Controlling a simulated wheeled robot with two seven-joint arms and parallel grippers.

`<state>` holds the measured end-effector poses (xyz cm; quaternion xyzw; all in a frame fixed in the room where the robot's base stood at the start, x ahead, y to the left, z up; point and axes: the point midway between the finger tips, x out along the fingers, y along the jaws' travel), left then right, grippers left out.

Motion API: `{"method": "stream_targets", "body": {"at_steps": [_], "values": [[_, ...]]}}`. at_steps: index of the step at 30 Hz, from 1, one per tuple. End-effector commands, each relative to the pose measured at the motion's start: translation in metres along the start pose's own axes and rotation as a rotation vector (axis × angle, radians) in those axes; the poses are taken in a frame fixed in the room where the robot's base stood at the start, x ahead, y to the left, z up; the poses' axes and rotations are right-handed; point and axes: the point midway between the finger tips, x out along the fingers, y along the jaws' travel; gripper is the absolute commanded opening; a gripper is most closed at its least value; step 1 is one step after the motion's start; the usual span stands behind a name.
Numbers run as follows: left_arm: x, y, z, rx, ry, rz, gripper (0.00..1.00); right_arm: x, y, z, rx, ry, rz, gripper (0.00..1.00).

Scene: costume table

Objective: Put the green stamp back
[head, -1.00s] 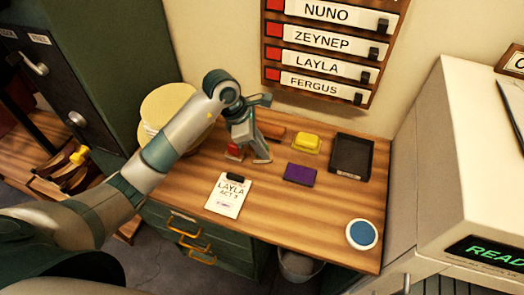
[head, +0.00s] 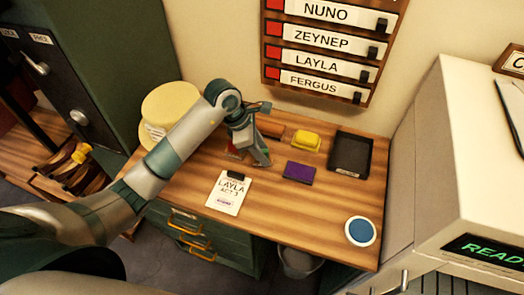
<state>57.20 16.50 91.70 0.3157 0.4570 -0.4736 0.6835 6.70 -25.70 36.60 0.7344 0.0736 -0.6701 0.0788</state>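My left gripper (head: 257,158) points down just above the desk, behind the clipboard. A green patch shows at its fingers, but I cannot tell whether it is the green stamp or part of the gripper. A small red object (head: 234,153) is partly hidden behind the fingers. A brown wooden piece (head: 271,129) shows behind the wrist, mostly covered. I cannot clearly make out the green stamp or whether the fingers are closed. My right gripper is out of view.
A purple pad (head: 299,172), a yellow block (head: 307,140) and a black tray (head: 352,153) lie to the right. The clipboard (head: 229,193) reads LAYLA ACT 3. A blue round item (head: 360,231) is front right. A cream hat (head: 170,105) stands left. Bare desk lies front centre.

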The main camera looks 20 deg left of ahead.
Motion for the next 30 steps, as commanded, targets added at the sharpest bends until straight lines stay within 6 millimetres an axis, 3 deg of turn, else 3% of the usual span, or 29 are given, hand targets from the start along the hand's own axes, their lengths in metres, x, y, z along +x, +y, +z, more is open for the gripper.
{"method": "stream_targets", "body": {"at_steps": [6,11,24,30], "values": [[-0.004,0.000,0.002,0.000,0.000,0.000,0.33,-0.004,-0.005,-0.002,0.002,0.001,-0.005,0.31],[-0.016,0.001,0.000,0.002,0.001,0.004,0.33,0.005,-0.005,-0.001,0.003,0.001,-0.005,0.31],[-0.091,0.002,0.000,0.003,-0.001,0.005,0.33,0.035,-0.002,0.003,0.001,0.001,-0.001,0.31],[-0.115,0.001,0.001,0.002,0.000,0.003,0.33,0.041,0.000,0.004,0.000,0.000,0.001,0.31]]}}
